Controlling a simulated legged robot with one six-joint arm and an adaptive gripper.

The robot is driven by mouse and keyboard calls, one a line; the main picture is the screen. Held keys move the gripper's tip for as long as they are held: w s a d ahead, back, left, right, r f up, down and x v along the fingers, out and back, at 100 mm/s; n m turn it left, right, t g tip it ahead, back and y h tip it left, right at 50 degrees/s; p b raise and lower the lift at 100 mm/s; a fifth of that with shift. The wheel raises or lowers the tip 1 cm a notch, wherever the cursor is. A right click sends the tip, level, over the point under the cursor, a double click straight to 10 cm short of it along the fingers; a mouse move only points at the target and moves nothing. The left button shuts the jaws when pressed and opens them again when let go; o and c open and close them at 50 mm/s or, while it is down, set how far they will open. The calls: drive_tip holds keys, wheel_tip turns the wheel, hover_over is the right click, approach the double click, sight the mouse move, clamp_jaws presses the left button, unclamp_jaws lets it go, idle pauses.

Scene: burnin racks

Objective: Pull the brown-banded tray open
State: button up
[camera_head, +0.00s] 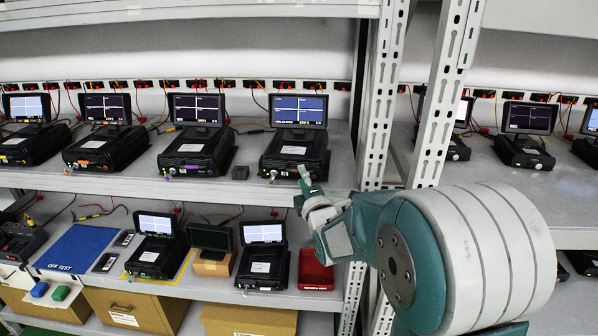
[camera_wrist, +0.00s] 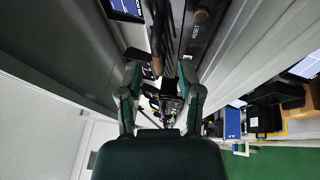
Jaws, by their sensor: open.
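Several black units with small screens stand in a row on the upper shelf in the head view. The rightmost of this row (camera_head: 293,153) stands just left of the rack post, with a small brownish tip at its front left. My gripper (camera_head: 307,180) is at the shelf's front edge, just in front of this unit. In the wrist view my gripper (camera_wrist: 158,72) is open, and a dark handle with a brown band (camera_wrist: 157,66) shows between its fingertips, not visibly gripped. Whether the fingers touch it I cannot tell.
A purple-marked unit (camera_head: 196,146) stands to the left, with a small dark block (camera_head: 240,173) between. An upright rack post (camera_head: 379,95) is close on the right. The lower shelf holds a red bin (camera_head: 315,272) and a blue mat (camera_head: 77,248).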

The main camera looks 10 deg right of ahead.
sight(294, 151)
drive_tip(key=shift+w+d+r, duration=0.15)
drive_tip(key=shift+w, duration=1.25)
drive_tip(key=shift+a, duration=0.2)
drive_tip(key=shift+a, duration=0.1)
clamp_jaws()
drive_tip(key=shift+s, duration=0.1)
